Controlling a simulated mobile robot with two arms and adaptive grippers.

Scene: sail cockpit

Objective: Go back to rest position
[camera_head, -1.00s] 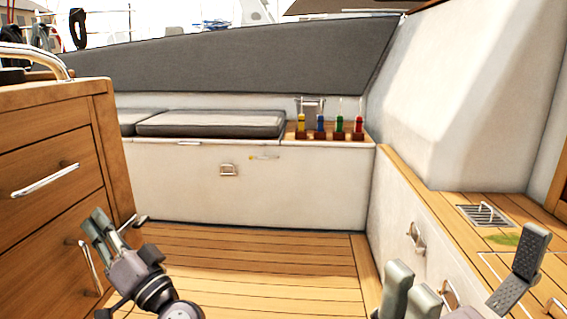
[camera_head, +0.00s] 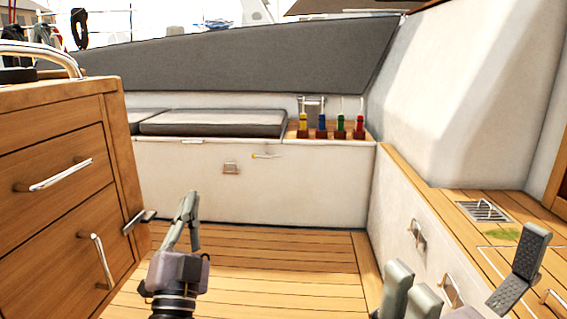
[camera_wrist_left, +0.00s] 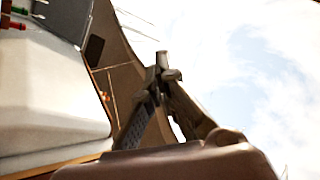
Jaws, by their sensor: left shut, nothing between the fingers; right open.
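My left gripper (camera_head: 187,200) points upward in the head view, just right of the wooden drawer cabinet and above the slatted floor. Its fingers meet at the tips and hold nothing. In the left wrist view its shut fingers (camera_wrist_left: 161,72) show against a pale sky and dark trim. My right gripper (camera_head: 463,258) is at the bottom right of the head view, its fingers wide apart and empty. The rest of that arm is out of view.
The wooden cabinet (camera_head: 60,135) with metal handles stands close on the left. A white bench (camera_head: 300,180) with grey cushions (camera_head: 212,123) and several coloured-handled items is at the back. A wood-topped ledge (camera_head: 465,215) runs along the right. The floor (camera_head: 280,255) between is clear.

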